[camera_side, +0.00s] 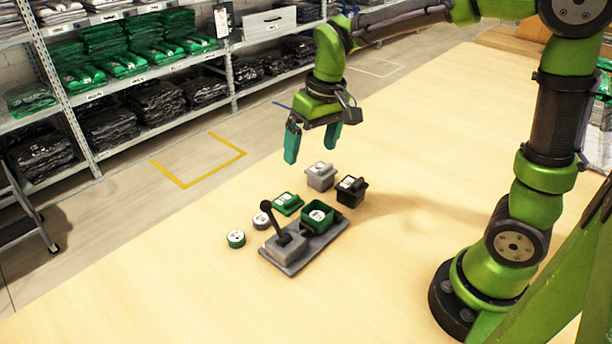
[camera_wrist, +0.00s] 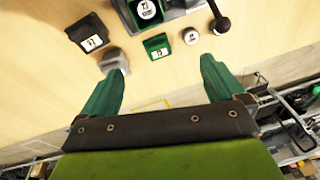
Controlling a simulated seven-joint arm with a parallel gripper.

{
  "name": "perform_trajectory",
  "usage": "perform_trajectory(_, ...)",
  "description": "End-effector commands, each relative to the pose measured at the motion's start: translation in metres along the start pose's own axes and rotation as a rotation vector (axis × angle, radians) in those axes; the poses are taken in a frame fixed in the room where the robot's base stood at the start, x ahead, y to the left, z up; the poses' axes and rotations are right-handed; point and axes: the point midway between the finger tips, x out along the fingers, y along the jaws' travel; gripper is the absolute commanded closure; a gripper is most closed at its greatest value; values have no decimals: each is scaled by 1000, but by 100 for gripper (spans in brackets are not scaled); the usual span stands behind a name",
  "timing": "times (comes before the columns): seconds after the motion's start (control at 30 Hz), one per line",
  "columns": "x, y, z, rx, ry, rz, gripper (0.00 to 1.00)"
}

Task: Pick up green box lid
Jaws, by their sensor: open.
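The green box lid (camera_side: 287,203) lies on the wooden table, a small green piece with a white label on top. It also shows in the wrist view (camera_wrist: 157,47), just ahead of the space between my fingers. My gripper (camera_side: 310,156) is open and empty, held in the air above and beyond the lid in the side view. Its two green fingers are spread wide in the wrist view (camera_wrist: 162,68). Nothing touches the lid from my gripper. An open green box (camera_side: 305,224) with a white-faced disc inside sits on a grey fixture (camera_side: 300,258), right of the lid.
A dark lever (camera_side: 271,220) stands up from the fixture. A grey lid-like piece (camera_side: 321,178) and a black one (camera_side: 351,192) lie to the right. A grey disc (camera_side: 261,221) and a green disc (camera_side: 236,239) lie to the left. The front table is clear.

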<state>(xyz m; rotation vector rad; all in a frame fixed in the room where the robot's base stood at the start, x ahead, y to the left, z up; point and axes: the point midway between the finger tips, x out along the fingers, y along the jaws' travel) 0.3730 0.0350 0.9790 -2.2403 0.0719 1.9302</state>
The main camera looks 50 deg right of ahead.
Motion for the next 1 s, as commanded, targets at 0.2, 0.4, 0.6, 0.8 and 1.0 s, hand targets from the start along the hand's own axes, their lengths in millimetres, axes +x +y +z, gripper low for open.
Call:
perform_trajectory(0.2,38,-4,-48,-102,-126,73,4)
perform_trajectory(0.4,30,-3,-64,-158,-142,99,4)
perform_trajectory(0.6,62,1,-56,-166,-156,97,4)
perform_trajectory(0.8,106,6,-50,-164,-155,96,4)
perform_trajectory(1.0,136,9,-46,-164,-152,96,4)
